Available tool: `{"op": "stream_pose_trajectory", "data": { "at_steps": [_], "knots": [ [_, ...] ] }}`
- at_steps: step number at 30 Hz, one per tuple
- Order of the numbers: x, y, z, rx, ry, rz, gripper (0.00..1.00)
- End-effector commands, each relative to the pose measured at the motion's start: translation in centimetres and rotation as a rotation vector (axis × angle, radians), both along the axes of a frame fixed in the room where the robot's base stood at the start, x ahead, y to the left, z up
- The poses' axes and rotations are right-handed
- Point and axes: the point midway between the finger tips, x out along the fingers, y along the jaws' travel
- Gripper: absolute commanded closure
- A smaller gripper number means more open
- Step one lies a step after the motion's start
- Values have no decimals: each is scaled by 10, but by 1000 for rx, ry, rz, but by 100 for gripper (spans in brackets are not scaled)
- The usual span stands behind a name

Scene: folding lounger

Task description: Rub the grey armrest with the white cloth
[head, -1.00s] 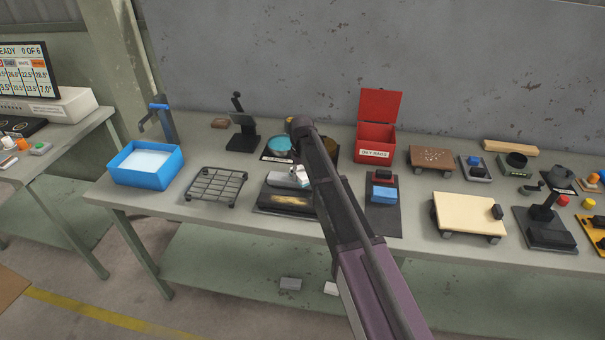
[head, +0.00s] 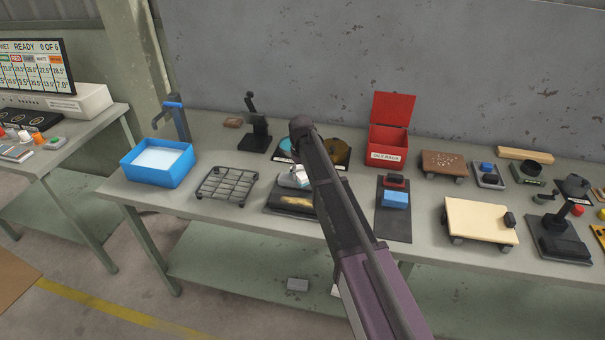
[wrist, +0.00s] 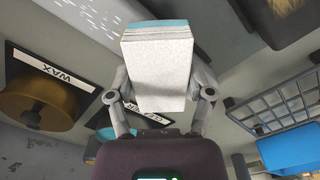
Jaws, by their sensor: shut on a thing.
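My gripper (wrist: 159,96) is shut on the white cloth (wrist: 158,70), which looks like a thick folded pad with a teal edge at the top in the wrist view. In the head view my arm hides most of the gripper. A rounded grey piece, apparently the grey armrest (head: 288,183), lies by the back of a dark mat (head: 279,207), next to a tan strip. In the wrist view a grey surface (wrist: 214,28) shows behind the cloth. I cannot tell whether the cloth touches it.
A wire rack (head: 226,186) and a blue basin (head: 157,164) stand to the left. A brown wax dish (wrist: 38,100) and a teal dish (head: 284,147) sit behind. A red box (head: 389,137) and a blue block (head: 396,199) on a dark mat are to the right.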

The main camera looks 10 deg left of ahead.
Motion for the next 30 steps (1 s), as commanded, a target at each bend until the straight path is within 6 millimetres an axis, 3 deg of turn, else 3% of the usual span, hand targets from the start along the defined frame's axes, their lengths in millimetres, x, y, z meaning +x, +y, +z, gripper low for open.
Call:
{"op": "stream_pose_trajectory", "data": {
  "at_steps": [8, 30],
  "knots": [
    [0, -1, 7, -1, 0, -1, 71],
    [0, -1, 58, -1, 0, -1, 71]
  ]
}}
